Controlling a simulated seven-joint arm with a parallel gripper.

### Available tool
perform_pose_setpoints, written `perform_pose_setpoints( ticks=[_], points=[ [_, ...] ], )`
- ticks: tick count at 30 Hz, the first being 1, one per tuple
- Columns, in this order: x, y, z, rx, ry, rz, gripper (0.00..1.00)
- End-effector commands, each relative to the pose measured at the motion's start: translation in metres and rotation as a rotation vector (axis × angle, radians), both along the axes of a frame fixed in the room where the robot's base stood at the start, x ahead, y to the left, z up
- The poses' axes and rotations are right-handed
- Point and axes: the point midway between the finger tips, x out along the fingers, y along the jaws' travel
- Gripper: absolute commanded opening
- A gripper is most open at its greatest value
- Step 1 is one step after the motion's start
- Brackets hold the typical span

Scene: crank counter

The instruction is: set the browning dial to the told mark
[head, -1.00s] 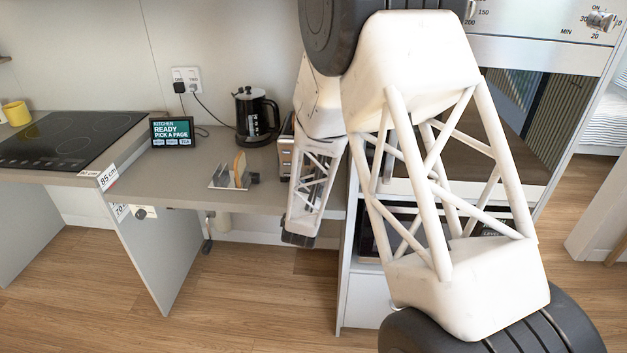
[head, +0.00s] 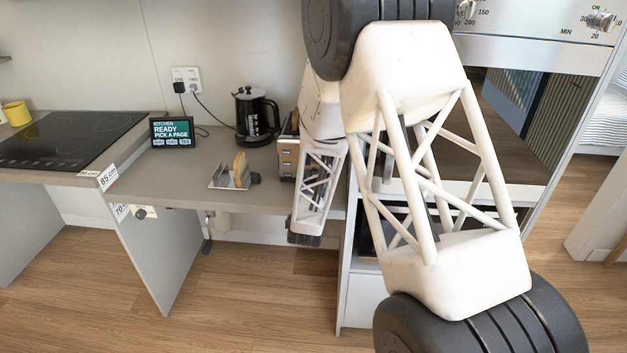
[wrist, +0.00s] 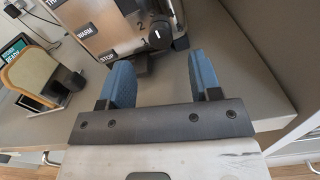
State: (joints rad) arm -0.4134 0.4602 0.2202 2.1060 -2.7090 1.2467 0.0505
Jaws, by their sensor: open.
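The browning dial (wrist: 159,37) is a dark round knob with a white pointer line, on the front of the silver toaster (wrist: 108,22). The figures 1 and 2 show to its left in the wrist view. The pointer's exact setting is too small to tell. My gripper (wrist: 158,62) is open and empty, its two blue fingers apart. In the wrist view the dial appears beyond the fingertips, between them, with no contact visible. In the head view the toaster (head: 287,158) is partly hidden behind my arm, and its dial cannot be made out.
A rack with a bread slice (head: 240,170) stands left of the toaster. A black kettle (head: 254,117) and a small screen (head: 172,132) stand behind on the counter (head: 180,178). An oven cabinet (head: 345,290) stands to the right. WARM and STOP buttons sit left of the dial.

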Motion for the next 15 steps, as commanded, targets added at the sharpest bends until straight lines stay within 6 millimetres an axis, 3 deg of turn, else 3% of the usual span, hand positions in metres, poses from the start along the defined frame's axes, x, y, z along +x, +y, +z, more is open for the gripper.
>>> perform_pose_setpoints(
  ticks=[15],
  points=[
    [0.051,0.000,-0.001,0.000,0.001,0.000,0.58]
  ],
)
